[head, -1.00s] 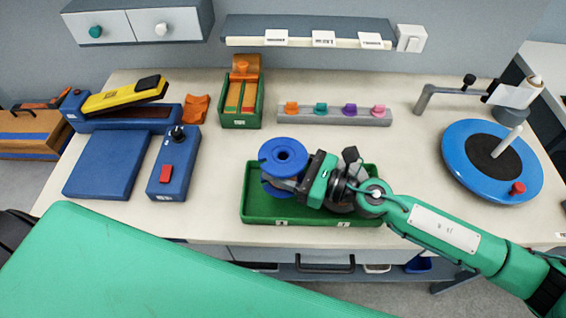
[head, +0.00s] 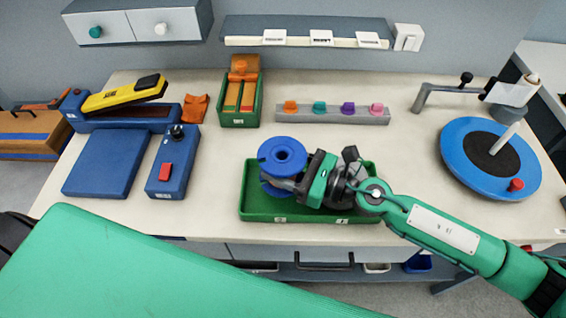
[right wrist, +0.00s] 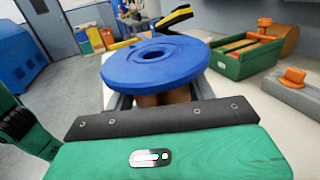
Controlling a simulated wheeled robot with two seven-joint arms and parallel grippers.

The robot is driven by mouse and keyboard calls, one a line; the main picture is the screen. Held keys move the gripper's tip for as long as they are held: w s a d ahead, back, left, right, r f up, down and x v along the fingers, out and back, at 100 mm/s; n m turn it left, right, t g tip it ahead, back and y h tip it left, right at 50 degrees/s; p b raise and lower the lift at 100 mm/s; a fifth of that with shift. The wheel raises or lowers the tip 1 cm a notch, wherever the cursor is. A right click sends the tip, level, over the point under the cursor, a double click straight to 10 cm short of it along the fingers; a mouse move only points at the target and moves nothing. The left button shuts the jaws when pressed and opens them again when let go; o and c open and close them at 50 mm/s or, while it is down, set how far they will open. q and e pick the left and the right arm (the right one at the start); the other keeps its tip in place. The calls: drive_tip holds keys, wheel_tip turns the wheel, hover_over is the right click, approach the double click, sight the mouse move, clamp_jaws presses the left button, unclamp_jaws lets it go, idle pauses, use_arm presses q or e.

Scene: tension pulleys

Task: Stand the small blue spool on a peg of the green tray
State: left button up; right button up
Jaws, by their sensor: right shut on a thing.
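The blue spool (head: 268,152) is upright in my right gripper (head: 288,182), which is shut on its middle between the two flanges. In the right wrist view the spool's top flange (right wrist: 120,72) with its centre hole faces the camera, and it hides most of the fingers. The green tray (head: 258,212) lies below at the front of the table. The spool is over the tray's left part; its exact height above the floor is hard to tell. I cannot make out the tray's pegs behind the spool and gripper. My left gripper is out of view.
A blue turntable with a post (head: 460,160) stands at the right. A grey rack (head: 335,116) with several coloured knobs and a small green box (head: 238,118) stand behind the tray. A blue control box (head: 162,182) is at the left. My green left arm covers the lower left.

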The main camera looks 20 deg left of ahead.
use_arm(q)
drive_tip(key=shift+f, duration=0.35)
use_arm(e)
wheel_tip(320, 180, down, 2)
drive_tip(key=shift+w+f+h, duration=0.1)
drive_tip(key=shift+f+h, duration=0.1)
drive_tip(key=shift+h, duration=0.1)
drive_tip(key=shift+w+a+p, duration=0.1)
drive_tip(key=shift+p, duration=0.25)
drive_tip(key=shift+r+m+p, duration=0.25)
drive_tip(key=shift+m+p, duration=0.05)
drive_tip(key=shift+p, duration=0.2)
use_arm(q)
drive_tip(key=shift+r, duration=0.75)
use_arm(e)
drive_tip(key=shift+w+a, duration=0.1)
use_arm(q)
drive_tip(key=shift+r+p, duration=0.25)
drive_tip(key=shift+p, duration=0.1)
use_arm(e)
drive_tip(key=shift+w+r, duration=0.1)
drive_tip(key=shift+r, duration=0.4)
drive_tip(key=shift+w+a+r, duration=0.1)
drive_tip(key=shift+w, duration=0.05)
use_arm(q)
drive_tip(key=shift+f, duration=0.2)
use_arm(e)
drive_tip(key=shift+f, duration=0.2)
